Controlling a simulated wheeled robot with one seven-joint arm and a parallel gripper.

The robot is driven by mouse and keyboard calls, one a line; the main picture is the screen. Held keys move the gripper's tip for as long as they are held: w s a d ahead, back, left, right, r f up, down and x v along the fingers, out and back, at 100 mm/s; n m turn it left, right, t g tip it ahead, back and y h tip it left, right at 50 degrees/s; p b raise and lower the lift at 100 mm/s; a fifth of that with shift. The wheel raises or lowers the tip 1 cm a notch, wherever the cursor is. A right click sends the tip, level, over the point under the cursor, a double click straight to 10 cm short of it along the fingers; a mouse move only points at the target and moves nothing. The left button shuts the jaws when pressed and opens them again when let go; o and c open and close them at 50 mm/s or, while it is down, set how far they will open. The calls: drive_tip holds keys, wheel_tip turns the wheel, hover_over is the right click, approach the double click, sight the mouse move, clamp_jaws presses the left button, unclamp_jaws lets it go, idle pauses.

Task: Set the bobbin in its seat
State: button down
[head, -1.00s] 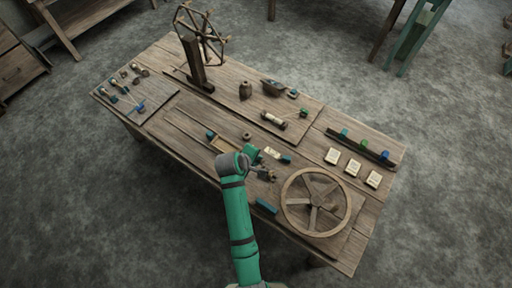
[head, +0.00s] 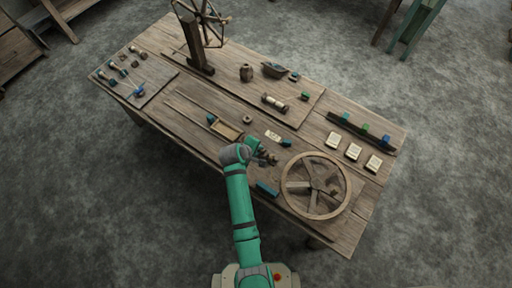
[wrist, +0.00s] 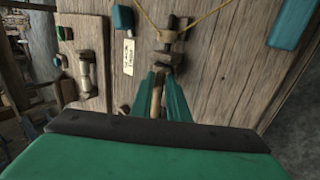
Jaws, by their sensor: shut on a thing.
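In the wrist view my gripper (wrist: 160,88) has its two green fingers closed on a light wooden piece (wrist: 157,98), seemingly the bobbin. Only a narrow part of it shows between the fingers. Just beyond the fingertips is a wooden block with a dark upright piece (wrist: 170,42), with a yellow cord running to it; it looks like the seat. The held piece is close to this block, but I cannot tell whether they touch. In the head view my gripper (head: 267,158) is small and over the front of the bench, left of the spoked wheel.
The spoked wheel (head: 316,186) stands close on the right. A teal block (head: 267,188) and a pale tag (head: 273,136) lie nearby. Another light roller (head: 274,103) sits on the raised board behind. An open box (head: 227,131) is to the left.

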drive_tip(key=shift+f, duration=0.1)
drive_tip(key=c, duration=1.6)
unclamp_jaws()
drive_tip(key=shift+c, duration=0.2)
drive_tip(key=shift+a, duration=0.1)
drive_tip(key=v, duration=1)
drive_tip(key=shift+s+r, duration=0.15)
drive_tip(key=shift+r, duration=0.2)
drive_tip(key=shift+a, duration=0.1)
